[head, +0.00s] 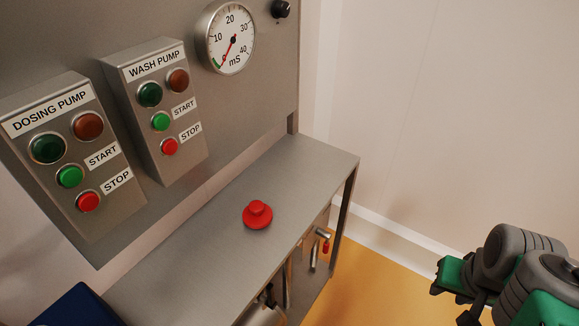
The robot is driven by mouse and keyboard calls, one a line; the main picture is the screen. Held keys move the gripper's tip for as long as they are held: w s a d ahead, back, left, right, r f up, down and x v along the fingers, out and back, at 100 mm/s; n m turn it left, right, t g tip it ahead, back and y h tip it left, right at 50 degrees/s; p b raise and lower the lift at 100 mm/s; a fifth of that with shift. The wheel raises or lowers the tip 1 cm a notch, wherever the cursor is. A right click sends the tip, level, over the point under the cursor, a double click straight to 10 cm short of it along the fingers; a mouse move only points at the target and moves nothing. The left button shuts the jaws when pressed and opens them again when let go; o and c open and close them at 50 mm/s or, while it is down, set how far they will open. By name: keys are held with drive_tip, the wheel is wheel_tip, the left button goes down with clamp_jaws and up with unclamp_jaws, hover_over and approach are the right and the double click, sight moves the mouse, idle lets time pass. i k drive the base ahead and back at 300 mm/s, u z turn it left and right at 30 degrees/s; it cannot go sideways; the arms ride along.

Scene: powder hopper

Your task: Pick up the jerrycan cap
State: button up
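The jerrycan cap (257,215) is red and round, with a wide rim and a raised knob on top. It lies on the bare steel bench top (215,250), with nothing touching it. My gripper (455,277) seems to be the green and dark end of my arm at the lower right. It is well to the right of the cap and apart from it. Its fingers cannot be made out clearly, and nothing is seen held.
Dosing pump (70,150) and wash pump (158,110) button boxes stick out from the panel behind the bench. A round gauge (230,38) is above. A blue object (78,306) shows at the lower left. Valves and pipes (316,250) sit under the bench. The bench around the cap is clear.

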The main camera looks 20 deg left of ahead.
sight(258, 215)
drive_tip(key=i, duration=1.6)
drive_tip(key=u, duration=5.3)
drive_tip(key=i, duration=0.5)
